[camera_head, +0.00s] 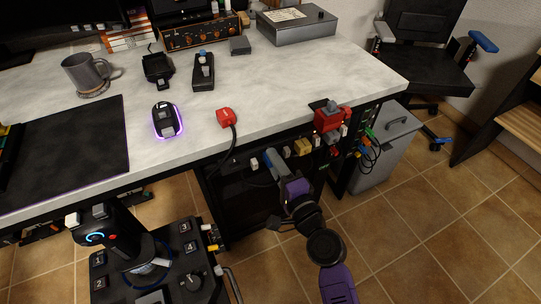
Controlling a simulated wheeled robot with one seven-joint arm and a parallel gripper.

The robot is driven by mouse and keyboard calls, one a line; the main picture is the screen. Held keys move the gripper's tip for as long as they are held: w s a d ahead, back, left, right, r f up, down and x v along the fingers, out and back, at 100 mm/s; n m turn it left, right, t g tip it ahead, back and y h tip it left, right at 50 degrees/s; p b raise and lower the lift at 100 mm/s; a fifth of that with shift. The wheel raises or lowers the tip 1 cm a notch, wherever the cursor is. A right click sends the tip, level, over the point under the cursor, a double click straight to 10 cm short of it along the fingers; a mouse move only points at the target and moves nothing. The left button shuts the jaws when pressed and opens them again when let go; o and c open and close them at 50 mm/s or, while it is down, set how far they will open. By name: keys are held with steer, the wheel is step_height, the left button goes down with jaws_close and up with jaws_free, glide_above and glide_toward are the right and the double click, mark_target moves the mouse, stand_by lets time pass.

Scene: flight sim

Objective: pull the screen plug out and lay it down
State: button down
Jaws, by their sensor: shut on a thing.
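My gripper (272,163) reaches up from the lower right to a row of plugs under the desk's front edge. It is shut on a small plug at the left part of this row. The fingers hide most of that plug, and I cannot read a label that marks it as the screen plug. It appears to be still at the row. A red plug (226,117) lies on the desk top near the front edge, apart from my gripper, with its black cable hanging over the edge.
A yellow plug (303,147) and pale plugs sit right of my gripper. A red block (328,117) is at the desk edge. A glowing mouse (167,120) and black handset (203,71) stand on the desk (270,85). Bare desk lies right of the red plug.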

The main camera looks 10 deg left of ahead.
steer(key=shift+s+d, duration=0.1)
steer(key=shift+v, duration=2.9)
steer(key=shift+s+d, duration=0.1)
steer(key=b+v, duration=0.2)
steer(key=v, duration=0.7)
steer(key=shift+s+d, duration=0.2)
steer(key=shift+s, duration=0.1)
steer(key=shift+r, duration=0.15)
step_height(320, 180, up, 19)
steer(key=p, duration=1.7)
steer(key=shift+r, duration=0.2)
